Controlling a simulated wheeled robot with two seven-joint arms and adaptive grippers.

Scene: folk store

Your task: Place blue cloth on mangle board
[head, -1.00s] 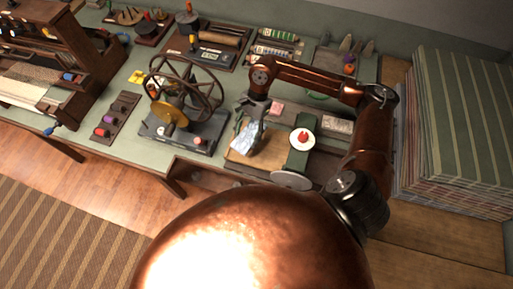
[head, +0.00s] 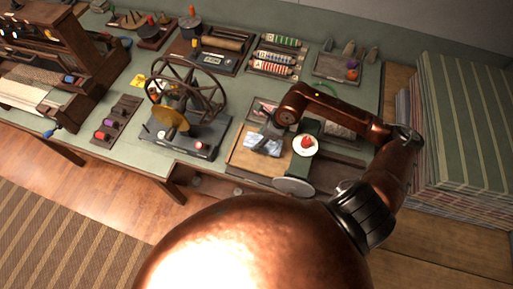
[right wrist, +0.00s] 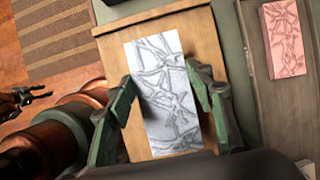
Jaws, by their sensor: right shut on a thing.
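The blue cloth (right wrist: 165,125) is a pale blue-grey rectangle with dark branching lines; it also shows in the head view (head: 256,147). It lies flat over the tan wooden mangle board (right wrist: 115,40), which shows in the head view (head: 240,158) too. Whether the cloth touches the board all over I cannot tell. My right gripper (right wrist: 165,95) is shut on the cloth, its green fingertips at the two long sides. In the head view my right gripper (head: 268,138) hides part of the cloth. A dark claw at the left of the right wrist view looks like my left gripper (right wrist: 20,98).
A pink patterned block (right wrist: 285,40) lies in a tray right of the board. A green stand with a white disc and red top (head: 306,146) is close right of the cloth. A spoked wheel machine (head: 185,125) stands left. Striped fabric stacks (head: 465,130) rise at the right.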

